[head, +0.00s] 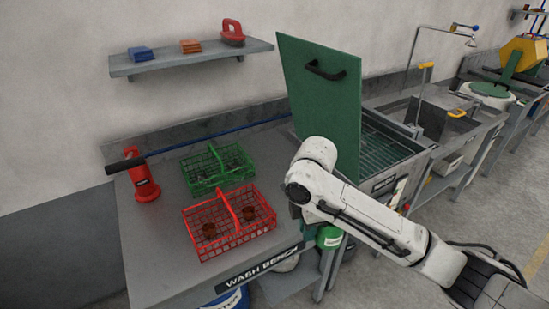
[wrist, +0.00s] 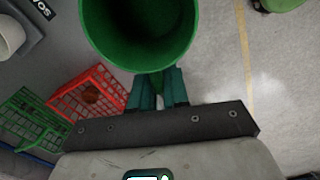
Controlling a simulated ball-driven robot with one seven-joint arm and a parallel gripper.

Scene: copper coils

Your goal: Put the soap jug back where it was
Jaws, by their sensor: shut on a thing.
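The soap jug (wrist: 137,45) looks like a green, round, open-topped vessel in the wrist view. My gripper (wrist: 157,88) has its two teal fingers shut on the near side of it. Grey floor shows beyond the jug.
A red wire crate (head: 229,240) with brown pieces and a green wire crate (head: 195,185) stand on the wash bench (head: 155,255). A raised green lid (head: 320,100) stands above a basin behind my arm. A shelf (head: 190,61) hangs behind.

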